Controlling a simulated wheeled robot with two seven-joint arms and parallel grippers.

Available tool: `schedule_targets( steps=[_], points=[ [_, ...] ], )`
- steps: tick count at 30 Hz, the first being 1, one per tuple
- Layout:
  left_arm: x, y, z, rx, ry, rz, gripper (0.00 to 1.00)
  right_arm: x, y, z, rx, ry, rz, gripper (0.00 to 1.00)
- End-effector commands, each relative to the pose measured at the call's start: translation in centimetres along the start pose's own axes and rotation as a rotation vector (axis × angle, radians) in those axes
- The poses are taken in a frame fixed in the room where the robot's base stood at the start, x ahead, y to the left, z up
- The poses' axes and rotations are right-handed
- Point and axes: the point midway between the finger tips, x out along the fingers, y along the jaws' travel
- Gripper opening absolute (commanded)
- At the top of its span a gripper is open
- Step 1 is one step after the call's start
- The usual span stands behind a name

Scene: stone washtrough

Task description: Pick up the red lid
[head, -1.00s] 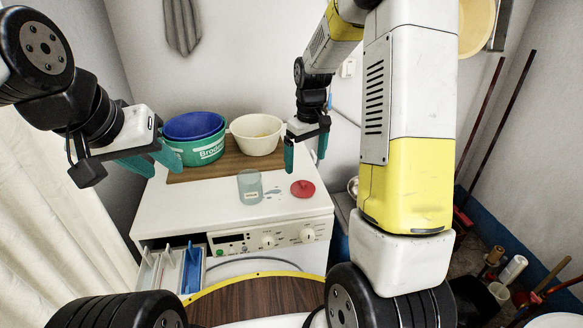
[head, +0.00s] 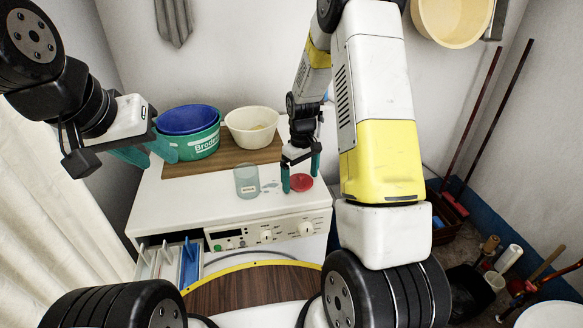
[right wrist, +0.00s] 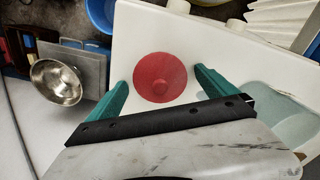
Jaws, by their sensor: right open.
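The red lid (head: 301,182) lies on the white top of the washing machine (head: 205,210), near its right edge. Whether the fingertips touch the machine top is hard to tell. My left gripper (head: 158,152) is at the left, near the green tub and away from the lid.
A translucent cup (head: 247,182) stands left of the lid. A wooden board (head: 225,160) carries a blue basin (head: 187,119) inside a green tub (head: 198,143), and a cream bowl (head: 252,127). The detergent drawer (head: 168,263) is pulled out at the front. A metal bowl (right wrist: 56,82) is beyond the machine's edge.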

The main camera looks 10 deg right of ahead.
Motion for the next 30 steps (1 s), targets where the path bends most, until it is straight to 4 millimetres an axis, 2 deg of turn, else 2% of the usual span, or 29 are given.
schedule_targets(
  steps=[4, 13, 23, 30],
  points=[
    [0.0, 0.0, 0.0, 0.000, 0.000, 0.000, 0.36, 0.0, 0.0, 0.0, 0.000, 0.000, 0.000, 0.94],
    [0.0, 0.0, 0.0, 0.000, 0.000, 0.000, 0.36, -0.1, 0.0, 0.0, 0.000, 0.001, 0.000, 0.35],
    [0.0, 0.0, 0.0, 0.000, 0.000, 0.000, 0.36, -0.4, 0.0, -0.1, 0.000, 0.002, 0.001, 0.34],
    [0.0, 0.0, 0.0, 0.000, 0.000, 0.000, 0.36, -2.6, 0.0, -0.1, 0.000, 0.005, 0.002, 0.34]
  ],
)
